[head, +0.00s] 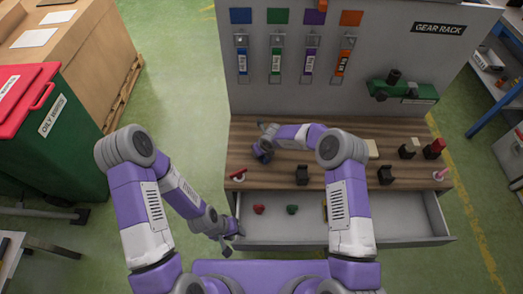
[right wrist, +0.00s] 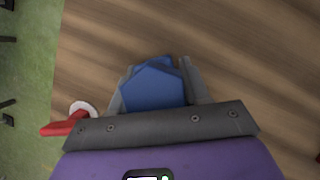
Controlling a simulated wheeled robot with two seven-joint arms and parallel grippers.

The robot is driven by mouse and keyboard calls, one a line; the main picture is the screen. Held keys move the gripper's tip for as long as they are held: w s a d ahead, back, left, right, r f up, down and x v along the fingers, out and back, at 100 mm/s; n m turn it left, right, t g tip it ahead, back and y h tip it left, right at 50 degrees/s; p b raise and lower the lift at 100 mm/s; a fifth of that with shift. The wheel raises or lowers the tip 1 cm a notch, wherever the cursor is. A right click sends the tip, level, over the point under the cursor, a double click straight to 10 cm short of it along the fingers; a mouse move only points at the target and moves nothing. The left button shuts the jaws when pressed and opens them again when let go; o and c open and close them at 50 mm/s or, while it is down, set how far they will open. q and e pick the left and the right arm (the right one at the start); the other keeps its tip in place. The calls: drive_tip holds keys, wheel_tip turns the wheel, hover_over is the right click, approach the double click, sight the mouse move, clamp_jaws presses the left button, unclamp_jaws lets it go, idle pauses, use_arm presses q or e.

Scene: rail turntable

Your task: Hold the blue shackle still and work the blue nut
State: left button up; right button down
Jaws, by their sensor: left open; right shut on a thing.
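My right gripper (head: 262,153) is over the left part of the wooden bench, its arm reaching in from the right. In the right wrist view it (right wrist: 153,95) is shut on a faceted blue part (right wrist: 153,88), which sits between its two grey fingers. I cannot tell whether this part is the shackle or the nut, as the gripper hides much of it. My left gripper (head: 228,236) is open and empty, low beside the left end of the open drawer, apart from the blue part.
The open drawer (head: 400,229) holds red (head: 258,209) and green (head: 292,209) pieces. Coloured tags hang on the back panel (head: 390,50).

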drive_tip(key=shift+c, duration=2.4)
unclamp_jaws()
drive_tip(key=v, duration=1.2)
drive_tip(key=shift+w, duration=0.1)
drive_tip(key=shift+c, duration=0.3)
